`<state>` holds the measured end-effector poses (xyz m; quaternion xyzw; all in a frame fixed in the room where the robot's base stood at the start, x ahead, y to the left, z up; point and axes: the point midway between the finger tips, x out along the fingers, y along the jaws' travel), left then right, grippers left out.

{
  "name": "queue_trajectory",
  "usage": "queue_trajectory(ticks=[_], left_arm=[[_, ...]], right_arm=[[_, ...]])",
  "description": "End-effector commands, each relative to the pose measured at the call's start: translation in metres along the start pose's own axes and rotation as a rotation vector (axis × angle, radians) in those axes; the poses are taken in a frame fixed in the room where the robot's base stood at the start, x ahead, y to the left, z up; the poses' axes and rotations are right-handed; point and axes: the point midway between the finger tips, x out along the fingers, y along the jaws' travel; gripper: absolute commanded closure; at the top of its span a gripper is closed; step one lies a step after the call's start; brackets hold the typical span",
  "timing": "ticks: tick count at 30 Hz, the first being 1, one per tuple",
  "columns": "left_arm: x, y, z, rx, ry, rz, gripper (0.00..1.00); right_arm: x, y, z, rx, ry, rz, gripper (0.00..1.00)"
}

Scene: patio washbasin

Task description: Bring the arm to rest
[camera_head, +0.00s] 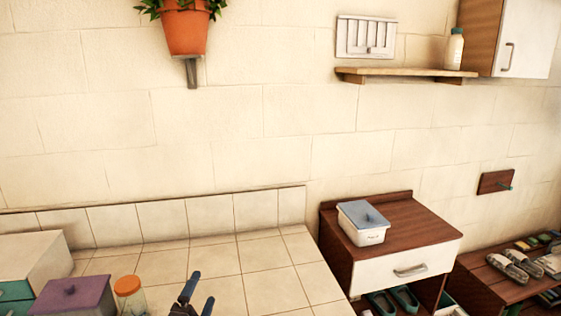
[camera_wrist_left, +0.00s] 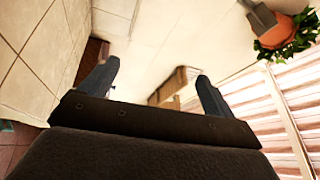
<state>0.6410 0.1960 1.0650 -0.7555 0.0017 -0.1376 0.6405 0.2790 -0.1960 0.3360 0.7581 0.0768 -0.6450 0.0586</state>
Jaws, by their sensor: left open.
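My left gripper (camera_head: 198,298) shows at the bottom edge of the head view, above the tiled counter (camera_head: 262,268). Its two dark fingers are spread apart, with nothing between them. In the left wrist view the fingers of the left gripper (camera_wrist_left: 155,85) stand well apart and empty, with the wall and a wooden shelf behind them. The rest of the left arm is out of the head view. My right gripper is not in view.
An orange-lidded jar (camera_head: 130,294) and a purple-lidded box (camera_head: 75,297) stand just left of the gripper. A white container with a blue-grey lid (camera_head: 362,222) sits on the wooden cabinet (camera_head: 415,222). A potted plant (camera_head: 185,30) hangs on the wall. The counter's middle is clear.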

Motion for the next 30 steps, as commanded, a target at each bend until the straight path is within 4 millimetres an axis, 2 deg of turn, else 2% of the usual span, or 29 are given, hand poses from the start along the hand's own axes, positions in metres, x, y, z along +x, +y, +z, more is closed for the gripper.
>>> queue_trajectory(ticks=[3, 6, 9, 13, 15, 21, 30], left_arm=[[-0.036, 0.037, 0.021, -0.231, -0.191, 0.150, 0.10], [-0.073, 0.069, 0.034, -0.415, -0.353, 0.280, 0.10], [-0.117, 0.102, 0.039, -0.588, -0.519, 0.414, 0.10], [-0.178, 0.136, 0.036, -0.778, -0.722, 0.581, 0.10], [-0.205, 0.148, 0.032, -0.849, -0.807, 0.652, 0.10], [-0.262, 0.166, 0.018, -0.981, -0.982, 0.798, 0.10], [-0.320, 0.176, -0.002, -1.091, -1.156, 0.948, 0.10]], right_arm=[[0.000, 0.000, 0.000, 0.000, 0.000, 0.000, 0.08], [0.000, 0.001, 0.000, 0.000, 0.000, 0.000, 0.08], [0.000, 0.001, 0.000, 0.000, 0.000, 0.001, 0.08], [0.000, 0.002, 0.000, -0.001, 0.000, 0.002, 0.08], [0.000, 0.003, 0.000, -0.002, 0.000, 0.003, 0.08], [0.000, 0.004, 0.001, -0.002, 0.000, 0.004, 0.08], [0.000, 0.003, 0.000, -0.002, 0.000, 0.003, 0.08]])
